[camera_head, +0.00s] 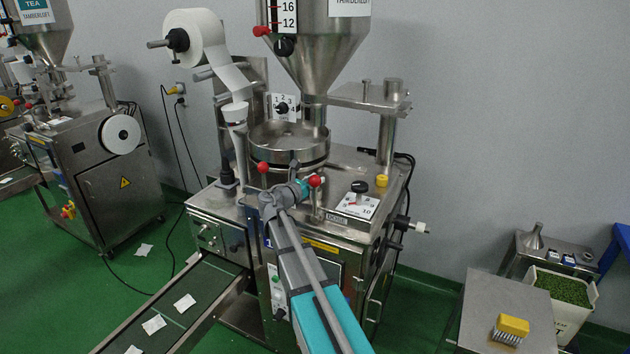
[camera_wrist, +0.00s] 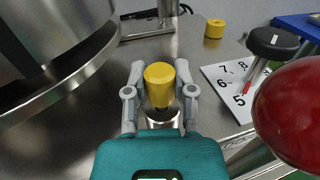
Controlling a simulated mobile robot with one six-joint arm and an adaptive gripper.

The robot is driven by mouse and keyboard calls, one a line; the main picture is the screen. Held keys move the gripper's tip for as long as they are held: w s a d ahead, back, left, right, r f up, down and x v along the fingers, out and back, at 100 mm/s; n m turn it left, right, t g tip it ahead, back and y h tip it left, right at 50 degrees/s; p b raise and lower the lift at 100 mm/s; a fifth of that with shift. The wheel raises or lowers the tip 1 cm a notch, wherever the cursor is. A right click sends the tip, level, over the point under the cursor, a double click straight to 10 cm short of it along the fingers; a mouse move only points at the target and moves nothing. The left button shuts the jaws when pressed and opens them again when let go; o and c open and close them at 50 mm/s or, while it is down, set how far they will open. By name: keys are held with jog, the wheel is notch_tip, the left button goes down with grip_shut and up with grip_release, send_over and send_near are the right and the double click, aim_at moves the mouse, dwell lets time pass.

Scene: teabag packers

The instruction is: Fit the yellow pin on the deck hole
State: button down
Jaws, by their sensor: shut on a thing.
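My gripper (camera_wrist: 160,95) is shut on the yellow pin (camera_wrist: 159,78), a short cylinder with a round top, between its two grey fingers. The wrist view shows the pin above the bare steel deck (camera_wrist: 205,70); I cannot tell its height over it. In the head view my gripper (camera_head: 298,188) is over the front of the machine deck (camera_head: 345,170), and the pin cannot be made out there. Another yellow cap (camera_wrist: 214,28) stands on the deck farther back, also in the head view (camera_head: 382,181).
A steel round bowl (camera_wrist: 50,60) stands close at the left of my gripper. A red ball knob (camera_wrist: 295,110) is close at the right. A black knob (camera_wrist: 273,42) stands over a numbered dial plate (camera_wrist: 232,75).

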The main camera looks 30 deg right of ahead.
jog(key=shift+f+b, duration=0.65)
jog(key=shift+f, duration=0.1)
jog(key=shift+c, duration=1.9)
grip_release()
jog(key=shift+a, duration=0.1)
jog(key=v, duration=1.2)
jog(key=shift+s, duration=0.1)
